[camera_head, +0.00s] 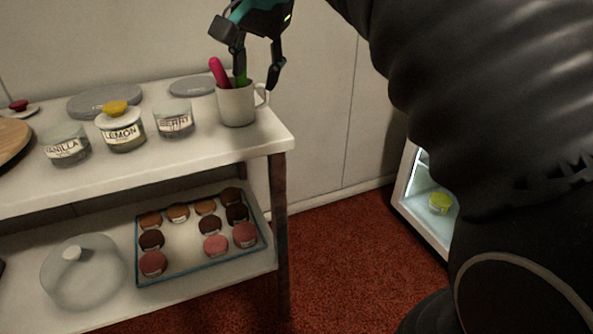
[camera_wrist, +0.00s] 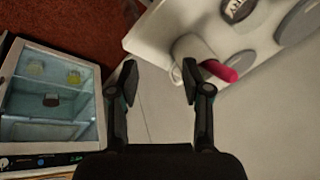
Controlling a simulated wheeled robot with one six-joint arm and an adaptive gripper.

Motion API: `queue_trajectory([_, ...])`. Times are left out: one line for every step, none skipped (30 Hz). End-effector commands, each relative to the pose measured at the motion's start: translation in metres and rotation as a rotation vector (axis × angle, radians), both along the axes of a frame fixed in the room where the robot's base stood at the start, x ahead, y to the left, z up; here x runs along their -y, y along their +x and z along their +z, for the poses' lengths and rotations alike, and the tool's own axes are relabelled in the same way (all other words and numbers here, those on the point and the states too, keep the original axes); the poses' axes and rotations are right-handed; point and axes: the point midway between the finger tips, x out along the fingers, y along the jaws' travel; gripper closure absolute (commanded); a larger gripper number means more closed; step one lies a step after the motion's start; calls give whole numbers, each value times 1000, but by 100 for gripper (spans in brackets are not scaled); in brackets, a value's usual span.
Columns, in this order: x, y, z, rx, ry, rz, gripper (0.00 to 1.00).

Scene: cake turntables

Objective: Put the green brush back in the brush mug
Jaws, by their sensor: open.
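The white brush mug (camera_head: 237,108) stands upright near the right end of the shelf top, its handle to the right. The green brush (camera_head: 240,78) shows as a short green strip at the mug's mouth, mostly hidden by a finger of my gripper. A pink brush (camera_head: 218,72) leans out of the mug to the left. My gripper (camera_head: 256,77) is open just above the mug, its fingers apart. In the wrist view the mug (camera_wrist: 191,47) and pink brush (camera_wrist: 220,70) lie beyond the right finger. The green brush cannot be made out there.
Jars labelled vanilla (camera_head: 66,146), lemon (camera_head: 122,132) and a third jar (camera_head: 174,122) stand left of the mug. Grey discs (camera_head: 105,100) lie behind. A tray (camera_head: 185,268) of cakes and a clear dome (camera_head: 82,272) sit below. A lit cabinet (camera_wrist: 50,95) stands on the floor.

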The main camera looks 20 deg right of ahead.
Motion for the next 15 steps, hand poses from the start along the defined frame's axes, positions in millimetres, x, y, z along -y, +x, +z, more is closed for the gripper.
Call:
queue_trajectory([-1,-15,-14,9,-23,48,52])
queue_trajectory([-1,-22,-23,15,-38,79,52])
queue_trajectory([-1,-32,-36,23,-59,120,52])
queue_trajectory([-1,-39,-45,28,-75,151,52])
queue_trajectory([-1,-46,-56,33,-91,183,52])
queue_trajectory([-1,-56,-70,41,-113,225,52])
queue_trajectory([-1,-64,-80,47,-130,255,52])
queue_trajectory([-1,-72,-92,53,-146,287,52])
queue_trajectory([-1,-82,-107,60,-168,330,52])
queue_trajectory([-1,-90,-119,65,-184,362,52])
queue_trajectory([-1,-98,-131,71,-202,393,52])
queue_trajectory([-1,-108,-147,78,-224,434,52])
queue_trajectory([-1,-116,-159,83,-241,464,52])
queue_trajectory([-1,-123,-170,87,-256,492,52])
queue_trajectory([-1,-132,-185,93,-276,529,52])
